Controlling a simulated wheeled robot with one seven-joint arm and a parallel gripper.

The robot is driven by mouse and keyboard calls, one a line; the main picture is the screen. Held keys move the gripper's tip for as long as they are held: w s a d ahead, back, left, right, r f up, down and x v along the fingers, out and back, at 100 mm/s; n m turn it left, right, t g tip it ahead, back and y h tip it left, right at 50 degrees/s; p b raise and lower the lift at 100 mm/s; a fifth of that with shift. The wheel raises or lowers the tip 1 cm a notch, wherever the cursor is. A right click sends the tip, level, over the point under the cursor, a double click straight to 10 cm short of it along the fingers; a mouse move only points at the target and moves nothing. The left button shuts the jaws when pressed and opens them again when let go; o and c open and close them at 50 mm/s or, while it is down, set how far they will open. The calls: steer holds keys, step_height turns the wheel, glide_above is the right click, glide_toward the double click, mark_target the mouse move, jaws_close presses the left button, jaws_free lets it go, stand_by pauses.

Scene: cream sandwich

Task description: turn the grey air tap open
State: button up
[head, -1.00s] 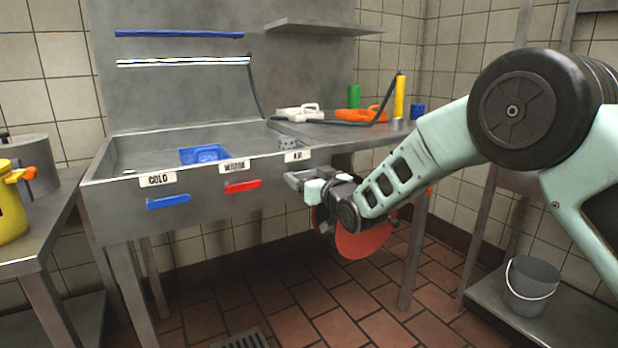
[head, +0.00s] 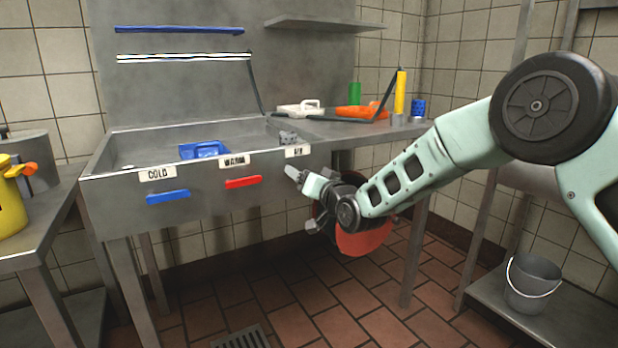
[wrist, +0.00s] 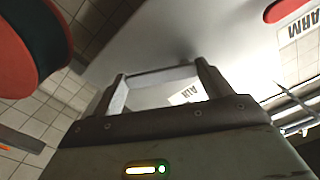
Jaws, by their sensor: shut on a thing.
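The grey air tap (wrist: 160,75) shows in the wrist view as a pale grey bar across the space between my fingertips, below the AIR label (head: 297,151) on the sink front. My gripper (head: 296,176) is at this tap and shut on it. It also shows in the wrist view (wrist: 163,82), with one finger at each end of the bar. In the head view, my fingers and the tap are both grey and hard to tell apart. The handle's exact angle is unclear there.
The red warm tap (head: 243,182) and blue cold tap (head: 168,197) sit to the left on the sink front (head: 205,203). A red round thing (head: 362,240) is under the counter, close behind my wrist. A grey bucket (head: 532,284) stands at the right.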

mark_target(291, 182)
steer(key=shift+s+a+f+m+b, duration=0.3)
steer(key=shift+a+m+b, duration=0.1)
steer(key=shift+m, duration=1.7)
steer(key=shift+s+a+f+m+b, duration=0.25)
steer(key=shift+a+f+m+b, duration=0.15)
steer(key=shift+m, duration=1.7)
steer(key=shift+s+a+f+m+b, duration=0.3)
steer(key=shift+m+b, duration=0.1)
steer(key=shift+m, duration=1.7)
steer(key=o, duration=1.4)
steer(key=p+v, duration=0.3)
steer(key=v, duration=1.4)
steer(key=shift+s+d+r, duration=0.1)
steer(key=shift+s+d, duration=0.05)
